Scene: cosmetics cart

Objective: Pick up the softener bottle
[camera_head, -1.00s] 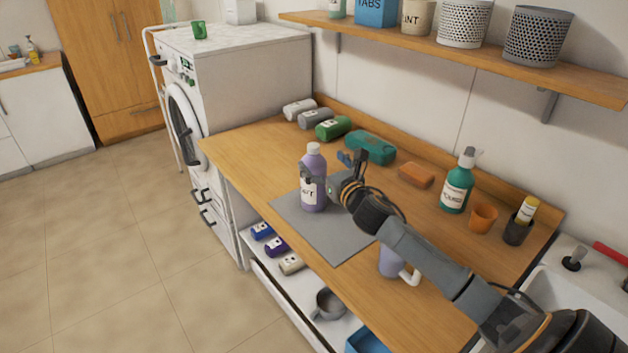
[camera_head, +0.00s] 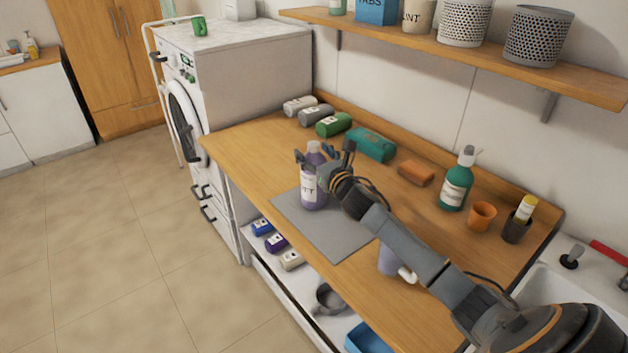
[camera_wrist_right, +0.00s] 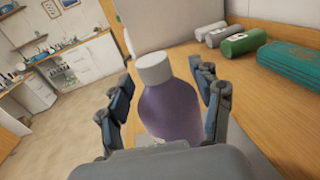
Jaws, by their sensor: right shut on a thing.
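The softener bottle (camera_head: 314,190) is purple with a white cap and a white label. It stands upright at the far left part of the grey mat (camera_head: 325,232) on the wooden counter. My right gripper (camera_head: 322,158) is at the bottle's upper part, with its fingers on either side, shut on it. In the right wrist view the bottle (camera_wrist_right: 172,108) is between the two fingers of my right gripper (camera_wrist_right: 166,95), its cap toward the camera's far side. The lower part of the bottle is hidden there by the gripper's body. My left gripper is not in view.
A teal box (camera_head: 371,145), an orange sponge-like block (camera_head: 415,172) and a green pump bottle (camera_head: 456,183) stand along the back. A lilac mug (camera_head: 389,262) is partly under my right arm. A shelf (camera_head: 480,55) hangs above.

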